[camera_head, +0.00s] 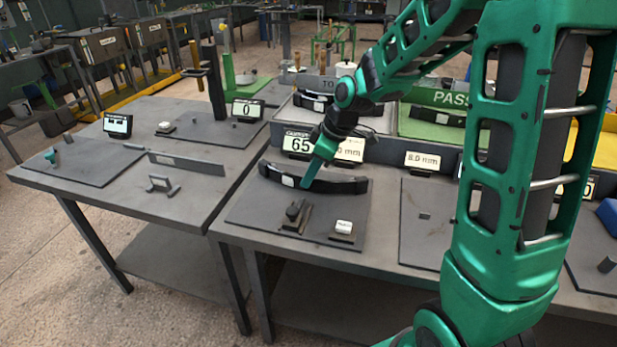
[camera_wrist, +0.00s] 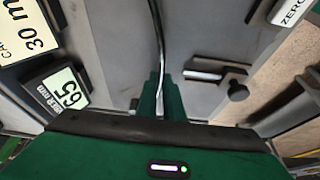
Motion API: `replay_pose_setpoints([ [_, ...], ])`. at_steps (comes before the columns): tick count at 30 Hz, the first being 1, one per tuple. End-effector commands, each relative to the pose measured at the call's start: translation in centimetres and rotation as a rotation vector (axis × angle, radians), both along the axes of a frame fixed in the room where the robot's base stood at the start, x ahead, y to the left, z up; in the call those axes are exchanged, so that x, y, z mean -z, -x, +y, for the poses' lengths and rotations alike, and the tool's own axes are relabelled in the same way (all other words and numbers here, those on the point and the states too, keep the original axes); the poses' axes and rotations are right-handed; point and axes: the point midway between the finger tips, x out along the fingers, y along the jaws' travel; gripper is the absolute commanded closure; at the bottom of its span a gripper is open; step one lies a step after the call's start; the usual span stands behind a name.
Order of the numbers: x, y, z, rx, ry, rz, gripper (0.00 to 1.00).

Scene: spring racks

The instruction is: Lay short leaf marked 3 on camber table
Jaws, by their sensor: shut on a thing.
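A curved dark leaf (camera_head: 330,185) with a white label stands on edge at the back of the right-hand bench's grey plate (camera_head: 255,213). The number on its label is too small to read. My gripper (camera_head: 307,182) is shut on the leaf near its middle. In the wrist view, my gripper's green fingertips (camera_wrist: 161,98) pinch the leaf's thin edge (camera_wrist: 158,35). I cannot tell whether the leaf touches the plate. A display reading 65 (camera_head: 298,143) stands behind the leaf, with a "30 mm" card (camera_wrist: 28,28) beside it.
A small fixture with a knob (camera_head: 295,213) and a ZERO button (camera_head: 343,229) sit on the plate's front. Other dark leaves lie in the grey tray (camera_head: 345,122) and the green PASS tray (camera_head: 410,128) behind.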

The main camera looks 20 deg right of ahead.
Motion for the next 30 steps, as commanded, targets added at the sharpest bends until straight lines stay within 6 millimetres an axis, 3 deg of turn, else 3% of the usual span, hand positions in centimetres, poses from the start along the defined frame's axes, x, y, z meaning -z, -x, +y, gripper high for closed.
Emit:
replay_pose_setpoints([
  [26, 0.32, -0.23, -0.21, 0.003, 0.001, -0.003, 1.0],
  [27, 0.32, -0.23, -0.21, 0.004, 0.001, -0.004, 0.88],
  [30, 0.33, -0.21, -0.19, 0.002, 0.001, -0.003, 0.71],
])
